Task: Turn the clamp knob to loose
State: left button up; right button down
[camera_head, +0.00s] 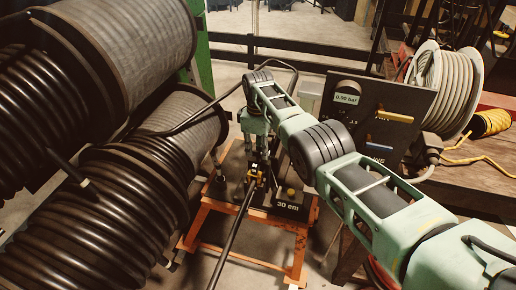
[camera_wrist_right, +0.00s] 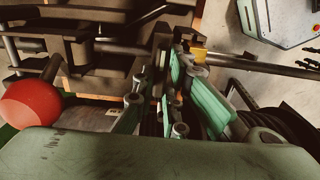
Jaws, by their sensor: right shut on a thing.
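My right gripper (camera_head: 256,152) reaches down over the crimper on the orange stand, in the middle of the head view. In the right wrist view its green fingers (camera_wrist_right: 168,88) are closed around a dark part that looks like the clamp knob, mostly hidden by the fingers. The knob's setting cannot be read. A brass-yellow fitting (camera_head: 255,180) sits just below the fingers, with a black hose (camera_head: 235,232) running from it toward the front. The fitting also shows beside the fingers in the wrist view (camera_wrist_right: 198,53). My left gripper is not in view.
Large black hose reels (camera_head: 110,190) fill the left side. The orange stand (camera_head: 196,228) carries a "30 cm" label. A dark panel with a "0.00 bar" display (camera_head: 347,98) stands behind my right arm. A red ball (camera_wrist_right: 32,103) is at the wrist view's left.

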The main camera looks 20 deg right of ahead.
aim_at(258, 151)
jog(key=shift+w+r, duration=0.1)
jog(key=shift+r, duration=0.05)
jog(key=c, duration=1.8)
grip_release()
notch_tip(258, 151, up, 12)
